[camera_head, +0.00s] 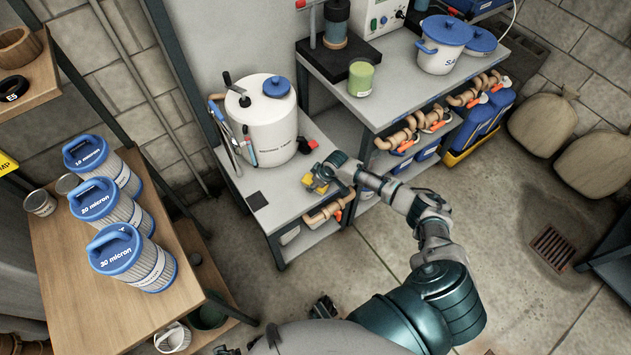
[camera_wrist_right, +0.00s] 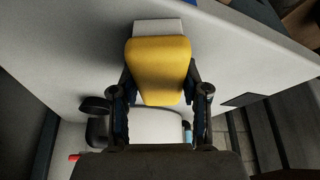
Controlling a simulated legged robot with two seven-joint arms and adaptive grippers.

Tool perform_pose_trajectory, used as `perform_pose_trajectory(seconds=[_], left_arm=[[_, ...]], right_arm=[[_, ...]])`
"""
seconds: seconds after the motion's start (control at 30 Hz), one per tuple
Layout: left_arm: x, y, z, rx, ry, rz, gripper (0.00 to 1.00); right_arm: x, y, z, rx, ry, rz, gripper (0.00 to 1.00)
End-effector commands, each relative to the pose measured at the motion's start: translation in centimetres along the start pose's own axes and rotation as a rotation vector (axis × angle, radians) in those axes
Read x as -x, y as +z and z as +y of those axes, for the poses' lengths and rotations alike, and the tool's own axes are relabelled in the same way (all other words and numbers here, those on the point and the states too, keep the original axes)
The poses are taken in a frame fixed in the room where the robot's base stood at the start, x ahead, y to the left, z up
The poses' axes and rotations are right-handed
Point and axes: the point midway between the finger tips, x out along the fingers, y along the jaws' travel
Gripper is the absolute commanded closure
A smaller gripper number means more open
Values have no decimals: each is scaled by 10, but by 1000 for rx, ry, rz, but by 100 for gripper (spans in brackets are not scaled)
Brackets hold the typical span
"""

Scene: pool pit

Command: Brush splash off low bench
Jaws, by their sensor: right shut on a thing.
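The low bench (camera_head: 268,182) is a pale grey surface left of the taller bench. My right gripper (camera_head: 322,178) is low over its right part. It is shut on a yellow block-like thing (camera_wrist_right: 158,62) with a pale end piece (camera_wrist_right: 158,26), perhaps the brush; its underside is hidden. In the head view, bits of the yellow thing (camera_head: 308,180) show beside the fingers. I cannot tell whether it touches the bench. No splash is clearly visible on the bench.
A white drum with a blue cap (camera_head: 265,125) and hand tools stands at the bench's back. A dark flat square (camera_head: 257,200) lies near its left front edge. The taller bench (camera_head: 335,72) rises at right. A wooden table (camera_head: 75,275) bears blue-topped filters (camera_head: 145,262).

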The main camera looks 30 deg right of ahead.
Motion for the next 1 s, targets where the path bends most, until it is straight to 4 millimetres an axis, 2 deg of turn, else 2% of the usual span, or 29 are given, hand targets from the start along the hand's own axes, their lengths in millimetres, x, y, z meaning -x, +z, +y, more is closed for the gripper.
perform_pose_trajectory(seconds=[0.37,0.47,1.0], left_arm=[[-24,14,0,-3,2,-12,58],[-32,20,1,-4,2,-15,58],[-65,55,3,-11,3,-33,58]], right_arm=[[2,1,-5,-2,-1,-2,87],[18,-6,-5,1,2,1,87],[33,-11,-8,-3,1,0,87]])
